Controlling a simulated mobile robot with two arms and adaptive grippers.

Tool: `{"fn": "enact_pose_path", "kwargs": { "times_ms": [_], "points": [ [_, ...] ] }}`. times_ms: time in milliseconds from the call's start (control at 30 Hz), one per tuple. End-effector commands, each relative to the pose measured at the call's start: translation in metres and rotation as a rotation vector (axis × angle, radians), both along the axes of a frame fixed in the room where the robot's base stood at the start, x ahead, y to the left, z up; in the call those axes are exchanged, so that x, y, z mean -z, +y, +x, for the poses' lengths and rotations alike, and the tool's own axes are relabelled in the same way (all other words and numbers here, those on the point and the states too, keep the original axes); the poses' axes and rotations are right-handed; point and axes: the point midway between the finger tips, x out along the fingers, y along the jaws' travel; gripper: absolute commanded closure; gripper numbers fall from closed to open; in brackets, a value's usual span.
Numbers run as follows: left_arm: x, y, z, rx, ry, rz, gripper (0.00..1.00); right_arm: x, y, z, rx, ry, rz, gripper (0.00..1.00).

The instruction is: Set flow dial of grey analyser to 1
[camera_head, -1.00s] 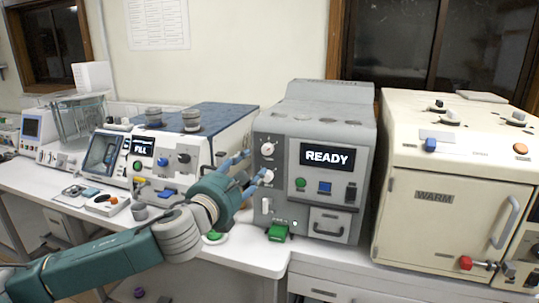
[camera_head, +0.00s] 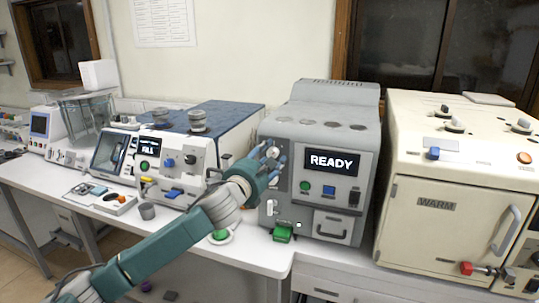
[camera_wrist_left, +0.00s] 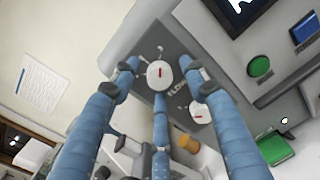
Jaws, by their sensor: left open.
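The grey analyser (camera_head: 321,130) stands on the bench with READY on its screen. In the left wrist view, a white round dial (camera_wrist_left: 160,74) with a red mark sits on its dark panel, framed by the fingers. A second white dial (camera_wrist_left: 197,113) is beside it, with a FLOW label (camera_wrist_left: 178,88) between them, partly covered. My left gripper (camera_head: 271,158) is open at the analyser's left front, at the upper dial. Its fingertips also show in the wrist view (camera_wrist_left: 160,68), spread around the dial. Whether they touch it, I cannot tell. My right gripper is out of view.
The analyser has a green button (camera_head: 304,187), a blue button (camera_head: 329,190) and a drawer (camera_head: 331,226). A green block (camera_head: 282,234) sits at its front. A cream WARM oven (camera_head: 445,205) stands to the right, and a FILL machine (camera_head: 177,150) to the left.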

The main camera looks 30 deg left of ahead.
Motion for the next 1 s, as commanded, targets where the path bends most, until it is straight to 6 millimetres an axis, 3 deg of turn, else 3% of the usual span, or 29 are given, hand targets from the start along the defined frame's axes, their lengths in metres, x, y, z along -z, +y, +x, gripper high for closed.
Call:
{"fn": "enact_pose_path", "kwargs": {
  "times_ms": [233, 400, 467, 767, 1000],
  "points": [
    [0.0003, 0.0002, 0.0004, 0.000, 0.000, 0.000, 0.58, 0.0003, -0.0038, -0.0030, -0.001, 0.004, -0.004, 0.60],
    [0.0002, 0.0003, 0.0002, 0.000, 0.000, 0.000, 0.91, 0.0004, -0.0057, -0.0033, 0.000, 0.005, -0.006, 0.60],
    [0.0003, 0.0002, 0.0002, 0.000, 0.000, 0.000, 1.00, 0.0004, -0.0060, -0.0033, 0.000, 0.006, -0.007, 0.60],
    [0.0007, 0.0001, 0.0002, 0.000, -0.005, -0.026, 1.00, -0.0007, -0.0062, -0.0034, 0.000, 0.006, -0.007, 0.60],
    [0.0006, 0.0001, 0.0003, 0.000, -0.032, -0.143, 1.00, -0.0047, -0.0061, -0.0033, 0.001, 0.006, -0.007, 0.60]
  ]
}}
